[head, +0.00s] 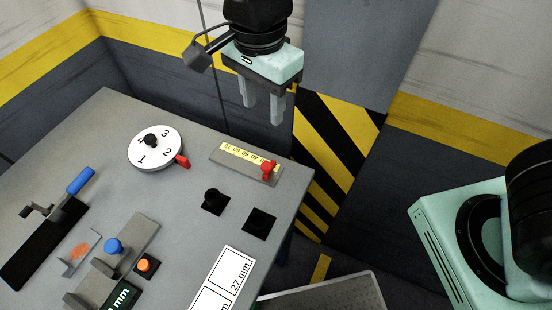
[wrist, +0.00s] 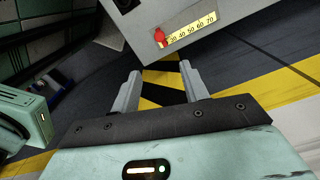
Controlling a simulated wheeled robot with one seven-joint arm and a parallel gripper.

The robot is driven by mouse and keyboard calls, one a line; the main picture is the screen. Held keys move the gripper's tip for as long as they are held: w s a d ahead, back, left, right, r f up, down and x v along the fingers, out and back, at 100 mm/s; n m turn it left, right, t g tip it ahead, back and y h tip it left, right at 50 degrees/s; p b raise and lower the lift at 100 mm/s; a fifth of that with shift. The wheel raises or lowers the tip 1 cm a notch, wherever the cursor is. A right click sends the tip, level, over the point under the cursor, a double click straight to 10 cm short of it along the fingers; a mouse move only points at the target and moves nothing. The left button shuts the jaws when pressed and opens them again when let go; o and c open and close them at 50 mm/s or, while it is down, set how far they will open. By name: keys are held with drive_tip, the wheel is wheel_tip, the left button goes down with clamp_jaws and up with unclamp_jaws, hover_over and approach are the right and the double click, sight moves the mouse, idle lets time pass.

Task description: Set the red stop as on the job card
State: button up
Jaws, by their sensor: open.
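The red stop (head: 268,168) sits on a yellow ruler scale (head: 236,152) on a grey block at the table's far right edge. It stands near the scale's low-number end. The wrist view shows the red stop (wrist: 159,37) at the left of the scale (wrist: 192,32), whose figures rise to 70 on the right. The white job card (head: 232,272) lies on the table and reads 27 mm in one field; its lower part is cut off. My gripper (head: 263,112) is open and empty, above and beyond the block, apart from the stop. It also shows in the wrist view (wrist: 160,70).
A blue knob (head: 113,246), an orange button (head: 145,264) and a blue-handled lever (head: 80,181) are further left.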

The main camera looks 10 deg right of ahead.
sight(266, 165)
wheel_tip(266, 165, down, 17)
drive_tip(key=shift+r+p, duration=0.1)
drive_tip(key=shift+p, duration=0.25)
clamp_jaws()
